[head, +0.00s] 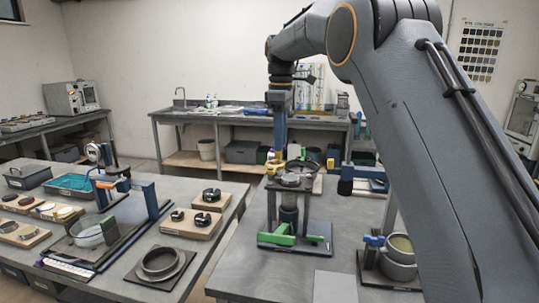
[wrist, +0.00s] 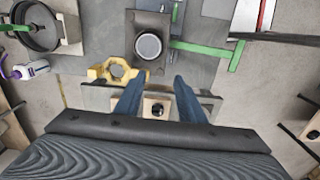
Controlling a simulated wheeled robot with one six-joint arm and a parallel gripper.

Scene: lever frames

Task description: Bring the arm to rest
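My grey arm reaches from the right of the head view over the right-hand bench, and my gripper (head: 279,150) points down behind a lever frame (head: 290,200). This frame has a dark upright stand and a green lever (head: 283,237) at its base. In the wrist view my gripper (wrist: 155,86) has its two blue fingers apart. A pale block with a black knob (wrist: 157,109) shows in the gap, seemingly below the fingers; I see no grip on it. A yellow ring-shaped piece (wrist: 115,72) lies just left of the fingers. The exact height of the fingertips is unclear.
A pot on a dark plate (head: 398,258) stands at the right, partly behind my arm. The left bench (head: 215,250) holds wooden blocks with black knobs (head: 212,199), a round dish (head: 162,262) and a blue-posted frame (head: 145,205). A sink bench (head: 240,118) stands at the back wall.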

